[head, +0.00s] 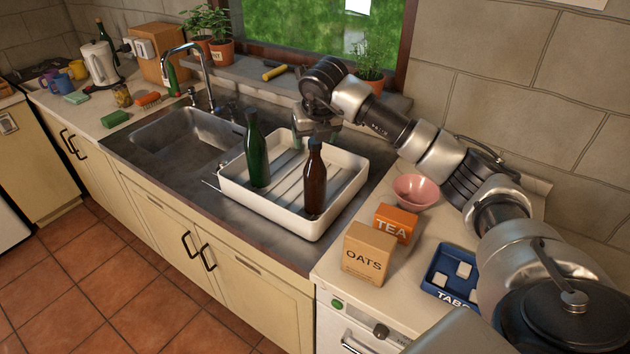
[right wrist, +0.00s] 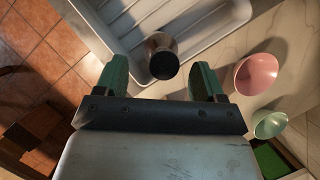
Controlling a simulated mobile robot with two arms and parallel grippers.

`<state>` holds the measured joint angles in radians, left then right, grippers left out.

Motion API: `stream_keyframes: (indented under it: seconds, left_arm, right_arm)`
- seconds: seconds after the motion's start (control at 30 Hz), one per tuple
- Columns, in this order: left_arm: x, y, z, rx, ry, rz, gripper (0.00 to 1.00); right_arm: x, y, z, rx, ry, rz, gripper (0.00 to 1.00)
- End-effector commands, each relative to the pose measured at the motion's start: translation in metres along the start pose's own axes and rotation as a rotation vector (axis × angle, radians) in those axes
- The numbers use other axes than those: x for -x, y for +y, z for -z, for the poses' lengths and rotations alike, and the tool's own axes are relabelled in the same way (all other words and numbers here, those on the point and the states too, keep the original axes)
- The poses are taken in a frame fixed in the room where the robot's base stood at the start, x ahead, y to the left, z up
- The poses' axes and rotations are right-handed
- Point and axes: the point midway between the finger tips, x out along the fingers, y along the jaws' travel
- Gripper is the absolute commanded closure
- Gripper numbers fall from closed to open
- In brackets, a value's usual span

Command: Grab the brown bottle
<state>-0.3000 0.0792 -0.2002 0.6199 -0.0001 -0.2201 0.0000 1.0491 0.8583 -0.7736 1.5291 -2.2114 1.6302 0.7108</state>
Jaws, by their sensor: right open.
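The brown bottle (head: 315,185) stands upright in the right part of the white dish tray (head: 290,222) by the sink. In the right wrist view I see the brown bottle (right wrist: 160,42) from above, its dark round cap nearest. My right gripper (head: 308,138) is open and empty, close to the bottle's top. In the right wrist view, the right gripper (right wrist: 161,72) has its green fingers spread, and the cap shows between and slightly beyond the tips, touching neither. The bottle partly hides the gripper in the head view. My left gripper is not in view.
A green bottle (head: 257,155) stands left in the same tray. On the right counter are a pink bowl (head: 415,191), a tea box (head: 396,224), an oats box (head: 368,254) and a blue tabs box (head: 441,283). The sink (head: 185,140) is left; potted plants line the sill.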

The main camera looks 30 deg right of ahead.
Motion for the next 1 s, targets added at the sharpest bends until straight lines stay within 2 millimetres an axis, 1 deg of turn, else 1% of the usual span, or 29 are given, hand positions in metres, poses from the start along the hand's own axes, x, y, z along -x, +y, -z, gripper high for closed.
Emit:
stream_keyframes:
  seconds: [0.13, 0.27, 0.3, 0.4, 0.5, 0.67, 0.7, 0.77, 1.0]
  left_arm:
    - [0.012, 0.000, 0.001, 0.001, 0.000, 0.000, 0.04]
    - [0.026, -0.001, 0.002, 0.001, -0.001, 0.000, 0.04]
    - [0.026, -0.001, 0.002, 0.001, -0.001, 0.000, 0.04]
    - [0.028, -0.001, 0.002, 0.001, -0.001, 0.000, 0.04]
    - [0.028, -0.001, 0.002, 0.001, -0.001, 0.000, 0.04]
    - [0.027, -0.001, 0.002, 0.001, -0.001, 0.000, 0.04]
    - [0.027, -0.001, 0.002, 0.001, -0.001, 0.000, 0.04]
    - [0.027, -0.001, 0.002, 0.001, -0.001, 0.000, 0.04]
    - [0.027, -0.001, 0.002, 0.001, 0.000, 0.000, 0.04]
  right_arm:
    - [-0.012, -0.003, 0.001, -0.001, 0.004, 0.002, 0.31]
    - [-0.031, -0.006, 0.003, -0.001, 0.006, 0.001, 0.31]
    - [-0.038, -0.005, 0.003, -0.001, 0.003, -0.001, 0.31]
    - [-0.049, -0.005, 0.003, -0.001, 0.002, -0.002, 0.31]
    - [-0.053, -0.005, 0.003, -0.001, 0.001, -0.001, 0.31]
    - [-0.054, -0.005, 0.003, -0.001, 0.000, -0.001, 0.31]
    - [-0.054, -0.005, 0.003, -0.001, 0.000, -0.001, 0.34]
    - [-0.054, -0.005, 0.003, -0.001, 0.000, -0.001, 0.43]
    - [-0.053, -0.005, 0.003, -0.001, 0.000, -0.001, 0.80]
